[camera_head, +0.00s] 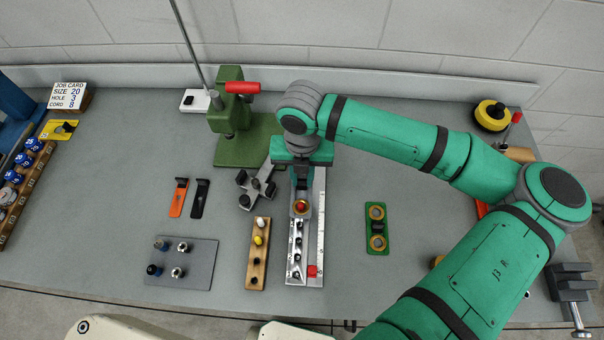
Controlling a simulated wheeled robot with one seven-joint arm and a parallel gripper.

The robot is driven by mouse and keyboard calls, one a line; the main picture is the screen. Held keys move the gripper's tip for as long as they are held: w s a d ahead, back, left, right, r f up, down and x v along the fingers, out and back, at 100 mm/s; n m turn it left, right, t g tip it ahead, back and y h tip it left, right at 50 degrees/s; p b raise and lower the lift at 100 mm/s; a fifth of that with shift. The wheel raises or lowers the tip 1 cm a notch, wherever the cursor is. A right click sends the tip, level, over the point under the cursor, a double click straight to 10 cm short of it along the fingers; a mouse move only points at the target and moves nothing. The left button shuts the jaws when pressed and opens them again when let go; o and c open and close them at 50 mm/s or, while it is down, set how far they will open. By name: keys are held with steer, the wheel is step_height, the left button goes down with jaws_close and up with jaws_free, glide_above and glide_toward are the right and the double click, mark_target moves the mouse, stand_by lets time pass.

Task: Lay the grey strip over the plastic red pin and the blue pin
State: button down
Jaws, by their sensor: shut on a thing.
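My gripper (302,188) points down over the far end of a silver bar (296,264) and is shut on a small grey piece, which I take to be the grey strip (293,210). Its rounded near end shows below the jaws; the rest is hidden by the gripper. A red round top, likely the red pin (301,206), shows within a brass-coloured ring at that end. I cannot tell whether the strip is seated or only held above. No blue pin shows on the bar; the far end is covered by my gripper.
A white ruler (319,225) lies along the bar. A wooden block with pegs (256,275) and a grey plate with knobs (202,264) are left. A green press (232,145) stands behind left.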

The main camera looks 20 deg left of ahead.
steer(key=shift+f, duration=0.8)
steer(key=c, duration=1.5)
jaws_free()
steer(key=shift+c, duration=0.2)
step_height(320, 180, up, 11)
steer(key=shift+f, duration=0.1)
